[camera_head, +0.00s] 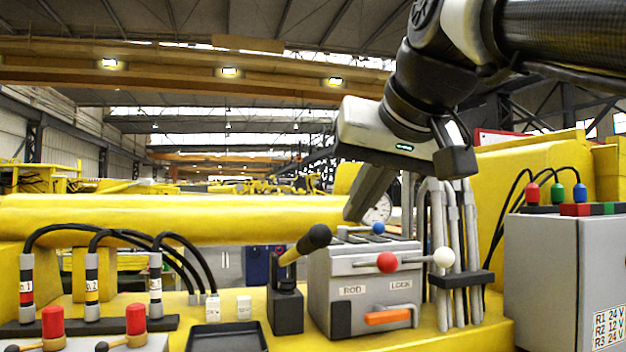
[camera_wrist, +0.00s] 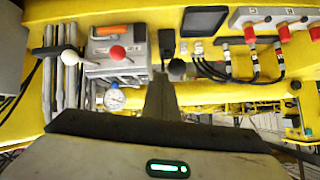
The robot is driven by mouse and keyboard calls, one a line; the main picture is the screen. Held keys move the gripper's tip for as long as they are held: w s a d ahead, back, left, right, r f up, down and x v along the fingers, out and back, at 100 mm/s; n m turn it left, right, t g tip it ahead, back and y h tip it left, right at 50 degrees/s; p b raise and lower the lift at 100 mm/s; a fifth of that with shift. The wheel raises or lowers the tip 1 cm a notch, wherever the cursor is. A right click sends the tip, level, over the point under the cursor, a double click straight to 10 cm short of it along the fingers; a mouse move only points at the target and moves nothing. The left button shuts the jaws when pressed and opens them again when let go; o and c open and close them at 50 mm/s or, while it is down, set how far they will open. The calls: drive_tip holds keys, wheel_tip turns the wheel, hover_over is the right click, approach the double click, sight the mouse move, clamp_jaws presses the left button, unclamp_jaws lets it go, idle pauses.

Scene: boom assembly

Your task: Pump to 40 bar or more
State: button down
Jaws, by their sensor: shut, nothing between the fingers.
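The pump lever (camera_head: 291,255) has a yellow shaft and a black grip (camera_head: 316,238), and tilts up to the right from a dark base (camera_head: 286,307). The grip also shows in the wrist view (camera_wrist: 177,69). A round white gauge (camera_head: 379,209) stands behind the grey valve box (camera_head: 345,265), partly covered by my gripper; it also shows in the wrist view (camera_wrist: 114,98). Its reading is too small to tell. My gripper (camera_head: 356,212) is shut and empty, fingers pointing down above the box, right of the grip. In the wrist view its fingers (camera_wrist: 161,95) appear beside the grip, apparently apart from it.
The box carries a red knob (camera_head: 387,263), a white knob (camera_head: 443,257), a blue knob (camera_head: 378,228) and an orange handle (camera_head: 388,317). Grey pipes (camera_head: 437,220) stand right of it. A black tray (camera_head: 227,338) and hose couplings (camera_head: 92,290) lie left. A grey cabinet (camera_head: 545,270) stands far right.

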wheel_tip(320, 180, up, 7)
drive_tip(key=a+p, duration=0.1)
drive_tip(key=shift+w+a+r+t+y, duration=0.2)
drive_tip(key=shift+w+a+t+y, duration=0.1)
drive_tip(key=shift+t+y, duration=0.1)
drive_tip(key=shift+f, duration=0.1)
drive_tip(key=w+a+f, duration=0.1)
drive_tip(key=w+f, duration=0.1)
drive_tip(key=w+a+f, duration=0.1)
drive_tip(key=w+f, duration=0.1)
drive_tip(key=f, duration=0.1)
drive_tip(key=w+a+f+b, duration=0.1)
drive_tip(key=w+f, duration=0.1)
drive_tip(key=f, duration=0.1)
drive_tip(key=shift+w, duration=0.4)
drive_tip(key=shift+s+f, duration=0.15)
drive_tip(key=shift+f, duration=0.3)
drive_tip(key=shift+f, duration=0.1)
